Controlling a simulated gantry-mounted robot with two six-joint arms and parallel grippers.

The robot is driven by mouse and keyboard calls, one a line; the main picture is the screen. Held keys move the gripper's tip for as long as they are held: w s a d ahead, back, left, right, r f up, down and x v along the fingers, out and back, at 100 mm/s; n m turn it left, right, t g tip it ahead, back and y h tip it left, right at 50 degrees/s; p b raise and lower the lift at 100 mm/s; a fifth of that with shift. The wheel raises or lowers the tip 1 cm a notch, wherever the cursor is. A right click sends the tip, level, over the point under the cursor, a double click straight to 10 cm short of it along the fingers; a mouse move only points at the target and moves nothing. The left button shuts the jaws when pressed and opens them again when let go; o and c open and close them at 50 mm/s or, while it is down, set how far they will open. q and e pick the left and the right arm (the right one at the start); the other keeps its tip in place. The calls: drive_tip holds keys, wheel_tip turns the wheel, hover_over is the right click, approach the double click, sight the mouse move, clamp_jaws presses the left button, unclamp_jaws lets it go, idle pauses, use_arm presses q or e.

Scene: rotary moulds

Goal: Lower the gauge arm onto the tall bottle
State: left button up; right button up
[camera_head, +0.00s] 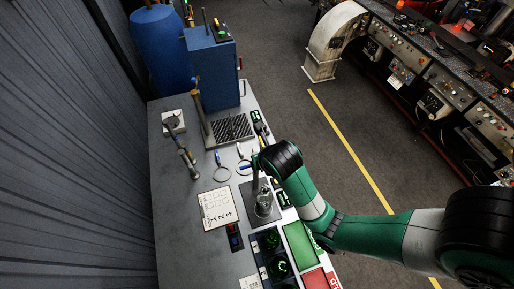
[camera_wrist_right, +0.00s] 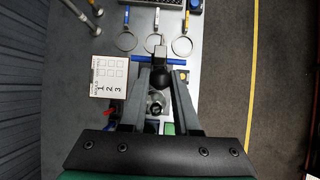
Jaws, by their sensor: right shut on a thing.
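The bottle (camera_head: 263,203) is clear glass and stands upright on a dark plate at the bench's right edge. It also shows in the right wrist view (camera_wrist_right: 155,103), between and beyond my fingers. My right gripper (camera_wrist_right: 160,76) is shut on the black ball knob (camera_wrist_right: 160,82) of the gauge arm, and a blue crossbar (camera_wrist_right: 172,62) shows just past the knob. In the head view my right gripper (camera_head: 258,168) is just behind the bottle, and the gauge arm is mostly hidden by it. I cannot tell whether the arm touches the bottle. My left gripper is not in view.
Ring-shaped tools (camera_head: 222,172) lie behind the gripper. A white numbered card (camera_head: 217,207) lies left of the bottle. Upright metal posts and a blue cabinet (camera_head: 212,75) stand farther back.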

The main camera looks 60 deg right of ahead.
drive_tip(key=shift+s+a+f, duration=0.2)
drive_tip(key=shift+s+a, duration=0.4)
